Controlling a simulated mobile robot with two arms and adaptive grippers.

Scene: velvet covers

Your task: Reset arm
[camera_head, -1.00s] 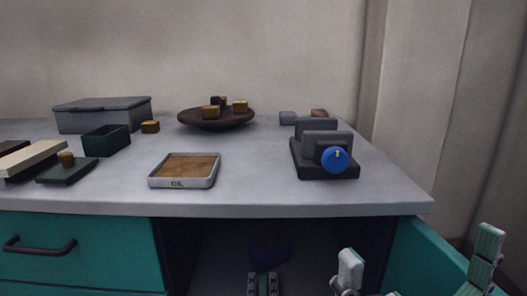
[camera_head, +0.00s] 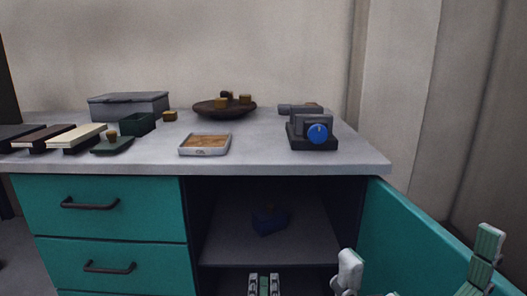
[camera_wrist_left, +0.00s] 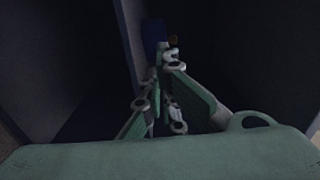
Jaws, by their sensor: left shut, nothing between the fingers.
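My left gripper (camera_head: 265,284) is at the bottom middle of the head view, in front of the open cabinet. Its fingers are together with nothing between them. The left wrist view shows the same finger linkages (camera_wrist_left: 172,100) in dim light, with a dark blue object ahead. My right gripper (camera_head: 418,255) is at the lower right of the head view. Its two fingertips stand wide apart and hold nothing, in front of the open teal door.
A blue object (camera_head: 269,220) sits on the cabinet shelf. The open teal door (camera_head: 415,232) bounds the right side. The grey counter (camera_head: 260,160) holds an oil tray (camera_head: 205,145), a device with a blue knob (camera_head: 317,133), a brown dish (camera_head: 224,109) and boxes. Teal drawers (camera_head: 100,222) are at left.

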